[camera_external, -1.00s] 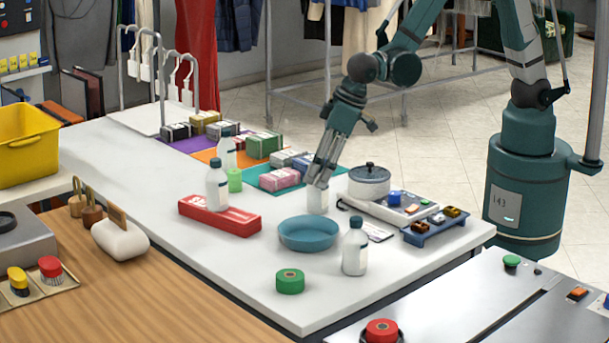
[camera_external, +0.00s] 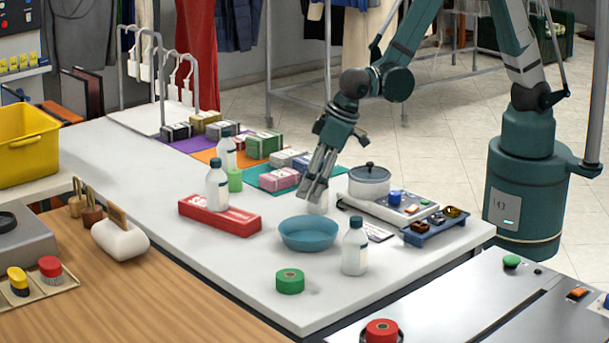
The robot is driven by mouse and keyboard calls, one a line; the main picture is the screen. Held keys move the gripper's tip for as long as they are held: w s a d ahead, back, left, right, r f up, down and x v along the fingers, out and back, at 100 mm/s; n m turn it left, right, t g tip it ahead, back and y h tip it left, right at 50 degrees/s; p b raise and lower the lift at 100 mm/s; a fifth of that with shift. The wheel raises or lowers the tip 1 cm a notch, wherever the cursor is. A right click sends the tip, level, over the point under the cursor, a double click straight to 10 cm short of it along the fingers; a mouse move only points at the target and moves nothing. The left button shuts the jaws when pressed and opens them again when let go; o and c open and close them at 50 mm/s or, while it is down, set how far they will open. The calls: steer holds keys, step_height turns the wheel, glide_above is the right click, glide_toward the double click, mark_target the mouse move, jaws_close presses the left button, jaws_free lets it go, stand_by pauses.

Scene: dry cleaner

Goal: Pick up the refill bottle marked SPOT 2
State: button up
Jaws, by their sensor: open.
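Several white bottles stand on the white table, and I cannot read SPOT 2 on any of them. One bottle (camera_external: 217,186) with a dark cap stands on a red box. A second bottle (camera_external: 227,152) stands behind it, by a green cylinder. A third bottle (camera_external: 355,247) stands at the front right, beside the blue bowl. A white object (camera_external: 318,203), perhaps another bottle, is partly hidden behind my fingers. My gripper (camera_external: 313,196) is open, pointing down, just behind the blue bowl and in front of that white object; I cannot tell whether they touch.
The blue bowl (camera_external: 309,234) and a green tape roll (camera_external: 290,281) are at the front. A lidded pot (camera_external: 369,182) on a panel and a blue tray (camera_external: 435,229) stand to the right. The red box (camera_external: 219,216) lies left.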

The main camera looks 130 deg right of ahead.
steer(key=shift+w+d+f, duration=0.1)
steer(key=shift+f, duration=0.2)
stand_by(0.4)
steer(key=c, duration=1.2)
